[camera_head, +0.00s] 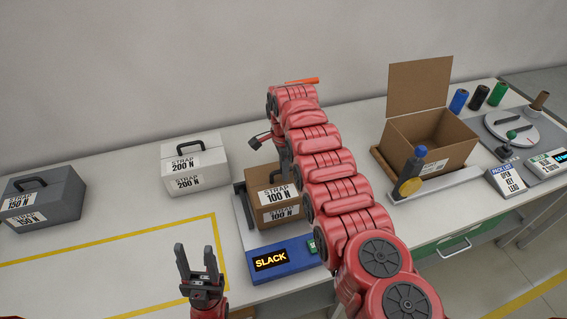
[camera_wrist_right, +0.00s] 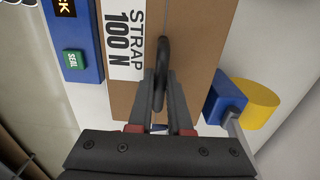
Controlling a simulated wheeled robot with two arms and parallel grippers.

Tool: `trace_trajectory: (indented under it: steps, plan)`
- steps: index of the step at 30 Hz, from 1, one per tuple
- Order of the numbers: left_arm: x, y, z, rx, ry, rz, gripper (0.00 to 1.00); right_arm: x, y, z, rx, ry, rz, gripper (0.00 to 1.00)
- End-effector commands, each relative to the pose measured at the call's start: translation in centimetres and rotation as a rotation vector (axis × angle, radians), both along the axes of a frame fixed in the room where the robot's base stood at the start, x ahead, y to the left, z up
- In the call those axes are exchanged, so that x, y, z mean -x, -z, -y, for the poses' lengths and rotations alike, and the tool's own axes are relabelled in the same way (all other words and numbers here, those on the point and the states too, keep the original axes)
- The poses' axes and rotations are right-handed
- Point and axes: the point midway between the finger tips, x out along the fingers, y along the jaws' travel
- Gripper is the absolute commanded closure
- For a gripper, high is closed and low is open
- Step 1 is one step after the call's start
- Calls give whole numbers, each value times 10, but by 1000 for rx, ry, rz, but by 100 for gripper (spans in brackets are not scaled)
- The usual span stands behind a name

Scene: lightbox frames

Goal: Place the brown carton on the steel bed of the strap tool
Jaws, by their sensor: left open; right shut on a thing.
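The brown carton (camera_head: 262,196) with white "STRAP 100 N" labels is upright at the strap tool, over its steel bed (camera_head: 242,222). I cannot tell whether its base touches the bed. The tool's blue front (camera_head: 285,258) reads "SLACK" and has a green button. My right gripper (camera_wrist_right: 160,110) is shut on the black handle (camera_wrist_right: 162,65) on top of the carton; in the head view my right arm hides the carton's right side. My left gripper (camera_head: 196,250) is open and empty, left of the tool.
A white case (camera_head: 195,165) stands behind left, a grey case (camera_head: 42,200) at far left. The yellow-outlined table area (camera_head: 120,265) is clear.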

Motion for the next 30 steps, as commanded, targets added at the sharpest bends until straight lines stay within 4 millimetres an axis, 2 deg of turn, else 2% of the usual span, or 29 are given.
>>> trace_trajectory:
  steps: [4,13,14,18,19,30]
  plan:
    - [0,2,0,0,0,-1,50,-2,8,0,-2,0,8,100]
    - [0,4,0,0,0,0,50,-2,10,-1,-1,0,7,100]
    - [0,4,0,0,0,-1,50,-1,11,0,-2,0,6,81]
    - [0,4,0,0,0,0,50,-1,11,0,-2,0,5,56]
    - [0,4,0,0,0,-1,50,-1,11,0,-2,0,5,53]
    - [0,2,0,0,0,-1,50,-1,9,0,-1,0,3,53]
